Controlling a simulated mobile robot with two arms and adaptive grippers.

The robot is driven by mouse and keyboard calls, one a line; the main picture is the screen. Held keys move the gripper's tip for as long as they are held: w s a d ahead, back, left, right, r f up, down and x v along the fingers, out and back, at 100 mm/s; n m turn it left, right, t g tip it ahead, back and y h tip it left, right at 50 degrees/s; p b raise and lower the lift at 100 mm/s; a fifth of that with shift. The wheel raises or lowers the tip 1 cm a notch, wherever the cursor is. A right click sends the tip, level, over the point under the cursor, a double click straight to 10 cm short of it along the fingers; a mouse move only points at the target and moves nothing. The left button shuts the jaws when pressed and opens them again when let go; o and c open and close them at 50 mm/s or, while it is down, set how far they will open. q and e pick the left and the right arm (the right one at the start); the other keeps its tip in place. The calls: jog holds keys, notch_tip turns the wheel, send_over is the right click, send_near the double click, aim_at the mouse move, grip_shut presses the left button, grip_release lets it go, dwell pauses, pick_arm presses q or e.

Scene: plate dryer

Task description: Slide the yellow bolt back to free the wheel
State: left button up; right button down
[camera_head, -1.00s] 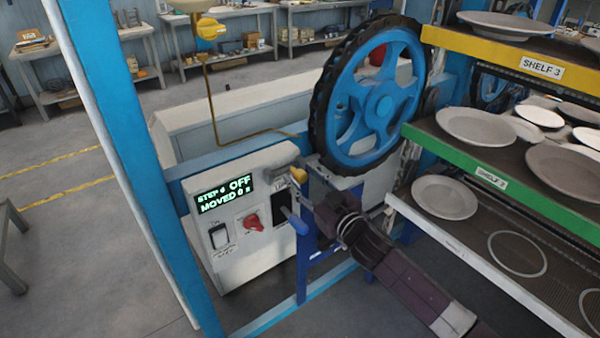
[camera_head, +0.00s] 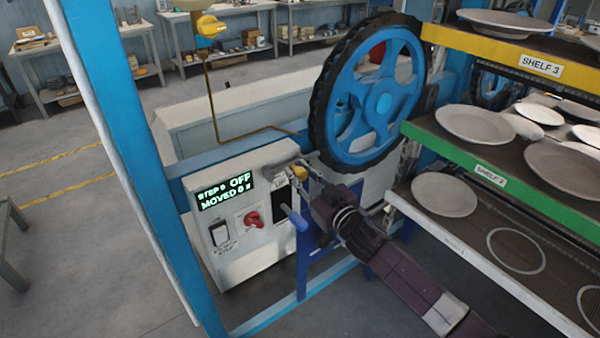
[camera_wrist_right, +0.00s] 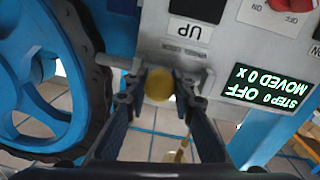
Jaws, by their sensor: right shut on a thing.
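The yellow bolt (camera_head: 299,172) shows as a small yellow knob at the top right corner of the white control box, just below the wheel. In the right wrist view the round yellow bolt knob (camera_wrist_right: 159,84) sits between the two fingers. My right gripper (camera_head: 306,177) is shut on it, and in the wrist view the fingertips (camera_wrist_right: 160,88) flank it. A grey rod (camera_wrist_right: 115,61) runs from beside the knob toward the wheel's tyre. The blue wheel (camera_head: 383,104) with its black ribbed tyre stands above. My left gripper is not in view.
The control box (camera_head: 245,262) has a display reading OFF, a red knob (camera_head: 252,218), a white switch and a blue-handled lever (camera_head: 297,220) close below my gripper. Shelves with plates (camera_head: 443,194) stand to the right. A blue post (camera_head: 130,150) stands left.

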jog(key=s+a, duration=0.1)
jog(key=a, duration=0.1)
jog(key=s+a, duration=0.1)
jog(key=shift+s+a, duration=0.35)
jog(key=c, duration=2)
grip_release()
jog(key=shift+f, duration=0.1)
jog(key=shift+c, duration=0.2)
jog(key=o, duration=0.4)
jog(key=shift+s+d, duration=0.3)
jog(key=shift+d, duration=0.05)
send_near(279, 172)
jog(key=v, duration=0.5)
jog(key=shift+s, duration=0.3)
